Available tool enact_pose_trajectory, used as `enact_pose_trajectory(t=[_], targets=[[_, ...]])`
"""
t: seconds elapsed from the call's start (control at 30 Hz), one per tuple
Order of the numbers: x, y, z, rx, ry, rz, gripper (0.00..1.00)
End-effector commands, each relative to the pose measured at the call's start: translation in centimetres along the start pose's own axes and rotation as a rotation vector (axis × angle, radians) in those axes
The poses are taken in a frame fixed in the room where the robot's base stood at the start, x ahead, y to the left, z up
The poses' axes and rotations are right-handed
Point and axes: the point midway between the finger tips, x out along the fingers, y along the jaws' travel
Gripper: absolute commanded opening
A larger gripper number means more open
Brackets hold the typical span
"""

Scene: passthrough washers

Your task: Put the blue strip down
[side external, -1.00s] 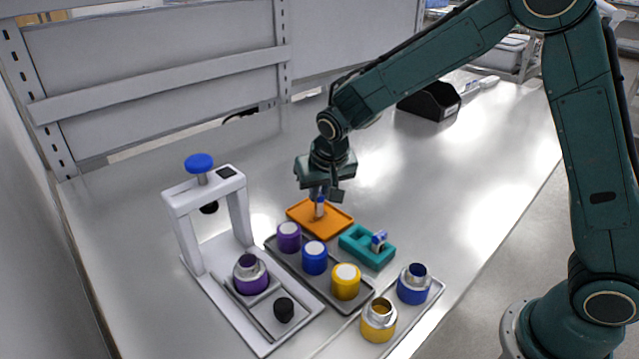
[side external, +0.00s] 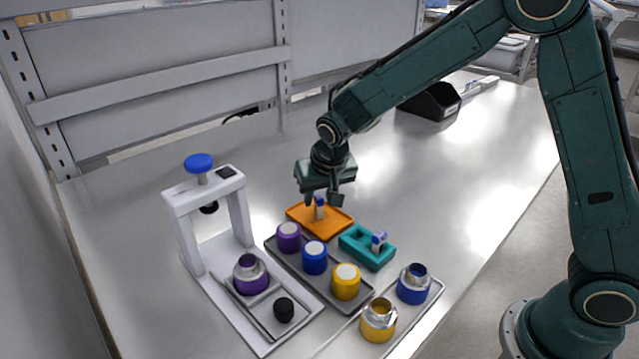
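A small pale strip with a blue top (side external: 319,208) stands upright on the orange tray (side external: 338,227). My gripper (side external: 321,199) is just above it, with its dark fingers apart on either side of the strip's top. The fingers look open and clear of the strip. A similar white and blue piece (side external: 379,241) sits at the right end of the teal holder (side external: 356,248). Fine detail of the strip is too small to tell.
A grey tray (side external: 325,290) holds purple, blue and yellow capped cylinders. Nearer are a yellow-ringed cup (side external: 379,320) and a blue-ringed cup (side external: 413,284). A white press with a blue knob (side external: 199,162) stands left. A black bin (side external: 430,102) is behind; the table's right side is clear.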

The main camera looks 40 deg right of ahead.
Motion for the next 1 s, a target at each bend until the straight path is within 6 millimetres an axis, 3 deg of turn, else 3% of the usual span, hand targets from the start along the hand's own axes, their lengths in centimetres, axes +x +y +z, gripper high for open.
enact_pose_trajectory(t=[0.37, 0.8, 1.0], targets=[[-2.6, -0.1, -0.2, 0.0, 0.004, -0.002, 0.35], [-9.5, -0.1, -0.1, 0.0, 0.003, -0.003, 0.35], [-11.6, -0.1, -0.1, -0.001, 0.003, -0.002, 0.35]])
